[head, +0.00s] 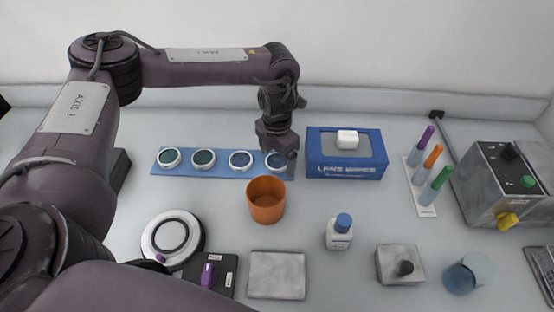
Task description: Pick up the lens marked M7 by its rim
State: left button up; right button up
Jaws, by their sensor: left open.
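My right gripper is not in view.
An orange cup (266,199) stands just in front of the mat's right end. A blue wipes box (345,156) stands close right of the gripper. A blue-capped bottle (340,231), a grey plate (277,275) and a ring-shaped device (172,238) stand nearer the front.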

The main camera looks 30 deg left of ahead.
pick_arm(q)
jog(key=c, duration=1.1)
